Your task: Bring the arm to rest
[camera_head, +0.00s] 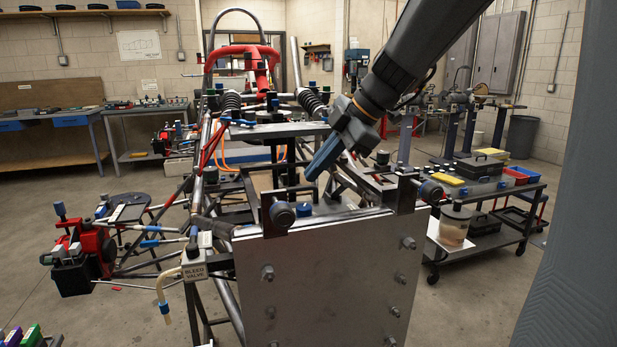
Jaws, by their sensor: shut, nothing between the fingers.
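My arm comes down from the top right of the head view. It ends in my gripper (318,168), whose blue fingers point down and to the left. The fingers are shut and hold nothing. The gripper hangs in front of the tube chassis (222,270), above the top edge of a grey metal plate (325,285) with bolts along its sides. I cannot tell the exact gap between the fingertips and the chassis parts behind them.
A red machine (85,250) stands at left. A dark cart (495,235) with boxes stands at right. Workbenches (55,135) line the back wall. Floor is open between them.

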